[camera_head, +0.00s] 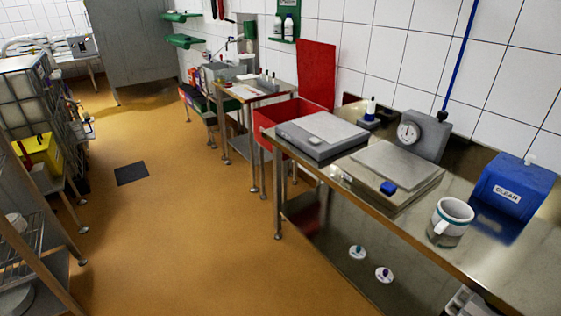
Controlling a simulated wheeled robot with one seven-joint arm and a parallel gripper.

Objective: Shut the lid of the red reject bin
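The red reject bin (264,124) stands beyond the far left end of the steel bench, near the tiled wall. Its red lid (316,73) is raised, standing nearly upright at the wall side, so the bin is open at the top. The grey scale on the bench hides part of the bin's near side. My gripper is not in view.
The steel bench (480,243) at right carries a grey scale (322,133), a dial gauge (410,132), a white mug (450,217) and a blue box (513,185). A small steel table (252,91) stands beyond the bin.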

